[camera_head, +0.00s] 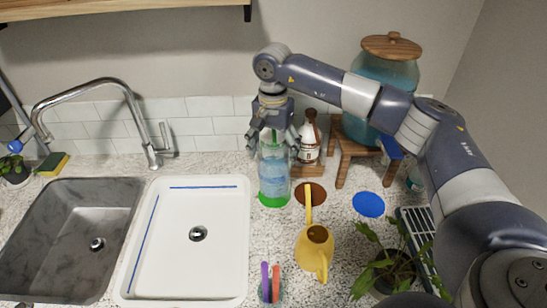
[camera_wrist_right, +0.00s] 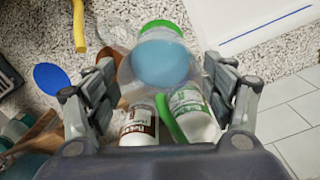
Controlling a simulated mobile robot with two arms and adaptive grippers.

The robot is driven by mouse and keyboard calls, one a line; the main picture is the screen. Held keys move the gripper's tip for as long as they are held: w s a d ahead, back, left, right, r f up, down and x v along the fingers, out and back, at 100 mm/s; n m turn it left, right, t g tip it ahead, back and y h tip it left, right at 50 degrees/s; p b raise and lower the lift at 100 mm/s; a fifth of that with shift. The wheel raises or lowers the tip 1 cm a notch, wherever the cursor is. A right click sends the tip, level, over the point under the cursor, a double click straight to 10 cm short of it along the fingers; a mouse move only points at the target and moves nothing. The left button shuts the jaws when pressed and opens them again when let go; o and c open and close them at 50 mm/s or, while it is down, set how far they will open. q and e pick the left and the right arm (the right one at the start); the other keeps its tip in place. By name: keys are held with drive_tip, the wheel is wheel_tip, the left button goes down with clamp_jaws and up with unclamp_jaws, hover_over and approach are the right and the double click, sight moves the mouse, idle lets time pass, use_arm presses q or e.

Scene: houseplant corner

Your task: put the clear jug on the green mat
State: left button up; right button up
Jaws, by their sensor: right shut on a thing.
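The clear jug (camera_head: 272,187) stands upright, with blue liquid inside, directly over the green mat (camera_head: 273,202). Whether its base touches the mat I cannot tell. My right gripper (camera_head: 272,142) points down from above and is shut on the upper part of the jug. In the right wrist view the jug (camera_wrist_right: 163,62) lies between the fingers of the right gripper (camera_wrist_right: 158,80), and the green mat (camera_wrist_right: 162,25) shows as a rim past its base. The jug covers most of the mat. My left gripper is not in view.
A brown-labelled bottle (camera_head: 309,135) stands close behind on the right. A yellow watering can (camera_head: 316,245), a brown mat (camera_head: 303,194) and a blue mat (camera_head: 368,204) lie to the right. The white sink basin (camera_head: 237,240) is on the left. A wooden stand (camera_head: 345,150) carries a large dispenser (camera_head: 390,75).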

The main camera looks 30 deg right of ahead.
sight(273, 160)
wheel_tip(273, 160, down, 3)
drive_tip(key=shift+w+d+f+p, duration=0.1)
drive_tip(key=shift+w+f+p, duration=0.1)
drive_tip(key=shift+p, duration=0.75)
drive_tip(key=shift+f, duration=0.1)
drive_tip(key=o, duration=1.5)
drive_tip(key=shift+s+f, duration=0.1)
drive_tip(key=shift+f, duration=0.05)
drive_tip(key=o, duration=0.5)
drive_tip(key=shift+c, duration=0.2)
